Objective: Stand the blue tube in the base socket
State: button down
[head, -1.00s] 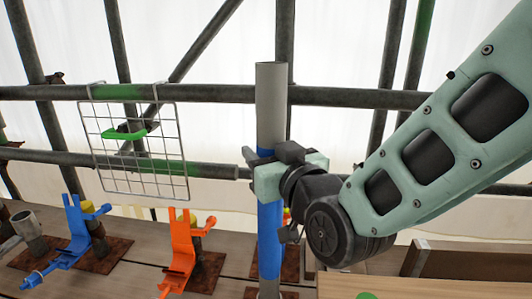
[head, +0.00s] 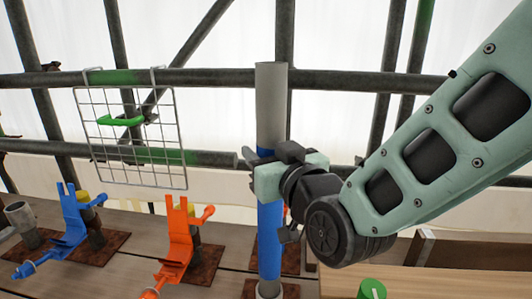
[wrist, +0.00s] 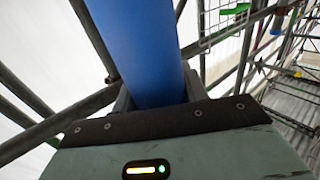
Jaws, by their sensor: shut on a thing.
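The blue tube (head: 269,237) stands roughly upright in the head view, with a grey upper length (head: 271,105). My gripper (head: 263,176) is shut around its middle, and the wrist view also shows the blue tube (wrist: 143,45) between the jaws. The base socket (head: 268,291) is a pale ring at the bottom edge of the head view, on a rusty plate. The tube's lower end lines up with the ring; I cannot tell whether it is inside or just above. The socket's lower part is cut off by the frame.
An orange clamp (head: 177,245) and a blue clamp (head: 68,225) stand on rusty plates to the left. A wire grid (head: 130,140) hangs from a scaffold rail (head: 220,77). A green-topped object (head: 371,289) sits at the bottom right, near a wooden box (head: 445,250).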

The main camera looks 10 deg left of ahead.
dwell(0.4)
jog(key=c, duration=0.7)
grip_release()
jog(key=o, duration=0.6)
jog(key=shift+f, duration=0.2)
jog(key=shift+f+b, duration=0.6)
jog(key=shift+b, duration=0.35)
jog(key=shift+s, duration=0.1)
jog(key=shift+b+v, duration=0.95)
jog(key=shift+v, duration=3.55)
